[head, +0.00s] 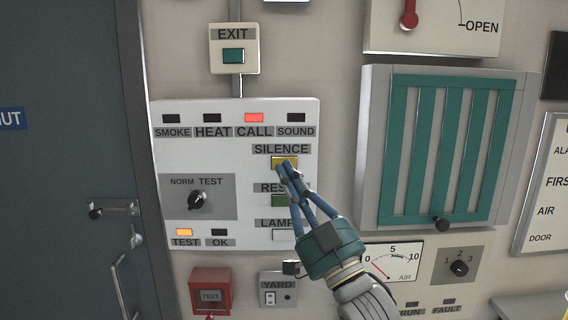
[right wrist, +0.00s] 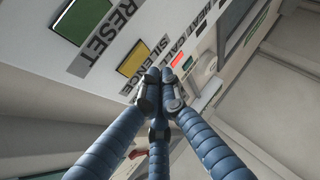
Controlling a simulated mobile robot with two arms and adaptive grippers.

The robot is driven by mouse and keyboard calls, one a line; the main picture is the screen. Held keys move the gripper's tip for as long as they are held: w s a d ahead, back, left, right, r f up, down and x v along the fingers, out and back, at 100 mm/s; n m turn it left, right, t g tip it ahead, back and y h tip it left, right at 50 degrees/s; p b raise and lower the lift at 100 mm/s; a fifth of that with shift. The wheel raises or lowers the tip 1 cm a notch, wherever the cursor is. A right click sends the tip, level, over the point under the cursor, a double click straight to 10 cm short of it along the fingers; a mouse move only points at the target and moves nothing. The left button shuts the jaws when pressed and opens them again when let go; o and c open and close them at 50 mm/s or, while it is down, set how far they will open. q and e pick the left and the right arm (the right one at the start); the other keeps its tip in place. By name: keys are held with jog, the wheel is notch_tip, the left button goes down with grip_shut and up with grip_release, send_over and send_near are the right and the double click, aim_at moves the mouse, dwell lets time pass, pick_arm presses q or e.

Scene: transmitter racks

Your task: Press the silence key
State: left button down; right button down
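The silence key (head: 285,160) is a yellow square button under the SILENCE label on the white alarm panel (head: 225,149). It also shows as a yellow square in the right wrist view (right wrist: 133,58). My right gripper (head: 284,170) has its blue fingers drawn together and empty. In the head view its fingertips overlap the lower part of the key. In the right wrist view the fingertips (right wrist: 160,84) are close to the panel, beside the key. I cannot tell whether they touch it. My left gripper is not in view.
The green reset key (head: 279,201) and white lamp key (head: 281,236) are below, partly behind my fingers. The red CALL light (head: 254,118) and orange TEST light (head: 184,232) are lit. A knob (head: 197,200) sits left; a green-slatted vent (head: 440,150) is right.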

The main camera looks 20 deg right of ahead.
jog(key=s, duration=0.1)
jog(key=s+a, duration=0.1)
jog(key=s, duration=0.1)
jog(key=shift+s, duration=0.2)
dwell(0.5)
